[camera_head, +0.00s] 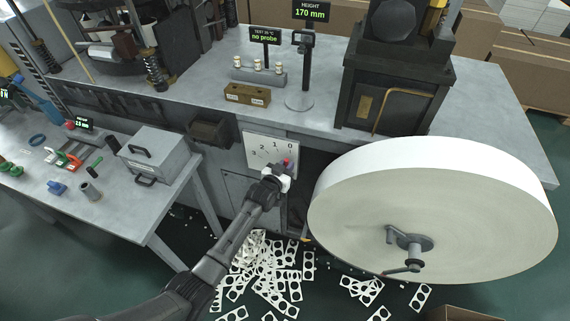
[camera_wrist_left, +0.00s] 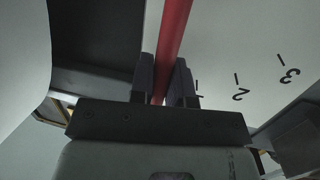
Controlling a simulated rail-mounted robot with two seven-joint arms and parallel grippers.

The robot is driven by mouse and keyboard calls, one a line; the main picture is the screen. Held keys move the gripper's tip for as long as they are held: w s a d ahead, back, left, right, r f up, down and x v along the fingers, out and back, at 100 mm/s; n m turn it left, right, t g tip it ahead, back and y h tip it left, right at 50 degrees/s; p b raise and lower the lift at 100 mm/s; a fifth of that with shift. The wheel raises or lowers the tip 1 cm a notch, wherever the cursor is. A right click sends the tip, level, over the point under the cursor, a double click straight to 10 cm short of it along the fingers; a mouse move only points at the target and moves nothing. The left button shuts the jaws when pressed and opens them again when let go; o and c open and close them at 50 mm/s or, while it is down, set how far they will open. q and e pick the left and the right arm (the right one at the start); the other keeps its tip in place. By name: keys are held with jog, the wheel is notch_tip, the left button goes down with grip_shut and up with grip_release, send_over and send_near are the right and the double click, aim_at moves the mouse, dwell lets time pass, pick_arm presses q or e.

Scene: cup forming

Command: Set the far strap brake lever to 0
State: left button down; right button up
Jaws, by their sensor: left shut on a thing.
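The far strap brake's white scale plate (camera_head: 262,146) is on the front of the machine, marked 0 to 3 from right to left. The red brake lever (camera_head: 287,162) shows as a small red tip in front of its right side, below the 0. In the left wrist view the red lever (camera_wrist_left: 174,32) runs up between the fingers, with the 2 and 3 to its right. My left gripper (camera_head: 282,170) is shut on the lever, with its fingers on both sides of it in the left wrist view (camera_wrist_left: 164,88). The lever's exact reading is hard to tell. My right gripper is out of view.
A big white paper reel (camera_head: 430,205) with a crank stands close on the right. Punched white scrap (camera_head: 265,275) lies on the floor below. A grey side bench (camera_head: 110,205) with a metal box (camera_head: 152,150) is on the left. The bench top (camera_head: 200,85) carries gauges and displays.

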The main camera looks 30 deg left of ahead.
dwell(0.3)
pick_arm(q)
jog(key=c, duration=1.1)
grip_release()
jog(key=shift+d, duration=0.1)
jog(key=s+d+r+p, duration=0.1)
jog(key=s+p, duration=0.3)
jog(key=s, duration=0.9)
jog(key=shift+s+r, duration=0.25)
jog(key=shift+r, duration=0.4)
jog(key=shift+d, duration=0.1)
